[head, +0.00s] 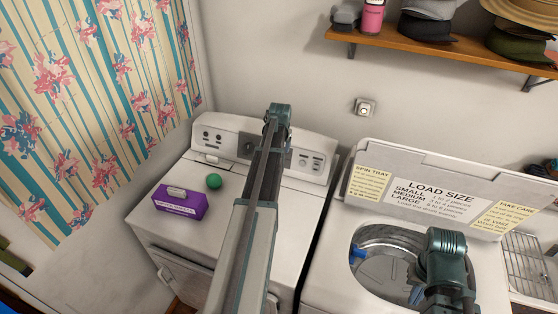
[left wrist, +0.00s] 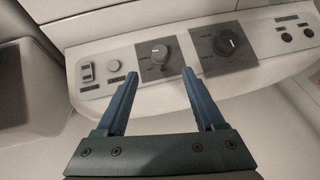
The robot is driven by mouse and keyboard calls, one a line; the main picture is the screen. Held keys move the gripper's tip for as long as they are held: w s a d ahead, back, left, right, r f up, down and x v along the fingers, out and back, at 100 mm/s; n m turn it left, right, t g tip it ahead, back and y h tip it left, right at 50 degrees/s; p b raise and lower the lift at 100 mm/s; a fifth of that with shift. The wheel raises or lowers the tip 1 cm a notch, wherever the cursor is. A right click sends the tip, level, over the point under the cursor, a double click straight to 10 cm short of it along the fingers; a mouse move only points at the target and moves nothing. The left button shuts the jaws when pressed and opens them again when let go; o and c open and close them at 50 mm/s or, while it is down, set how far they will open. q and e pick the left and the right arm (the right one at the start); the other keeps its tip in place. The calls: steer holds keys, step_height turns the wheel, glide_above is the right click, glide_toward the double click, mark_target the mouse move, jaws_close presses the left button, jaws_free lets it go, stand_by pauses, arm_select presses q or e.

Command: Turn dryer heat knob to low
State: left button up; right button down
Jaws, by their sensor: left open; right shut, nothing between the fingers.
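The dryer (head: 175,235) stands at centre left in the head view, with a white control panel (head: 225,137) along its back. In the left wrist view the panel shows two dark dials on grey squares, a smaller dial (left wrist: 158,53) and a larger dial (left wrist: 228,42). Their labels are too small to read, so I cannot tell which sets heat. My left gripper (left wrist: 160,73) is open and empty, its fingertips on either side of the smaller dial, contact unclear. In the head view my left arm hides part of the panel. My right gripper (head: 447,272) is shut and empty above the washer.
A purple box (head: 180,203) and a green ball (head: 214,181) lie on the dryer top. The washer (head: 325,225) stands to the right with its lid (head: 400,160) raised and tub open. A shelf (head: 400,40) with hats is on the wall above.

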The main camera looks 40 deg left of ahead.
arm_select(q)
steer(key=b+x, duration=1)
steer(key=x, duration=0.1)
steer(key=shift+w+f, duration=0.15)
steer(key=shift+f, duration=0.25)
steer(key=shift+r, duration=0.1)
steer(key=shift+c, duration=0.2)
jaws_close()
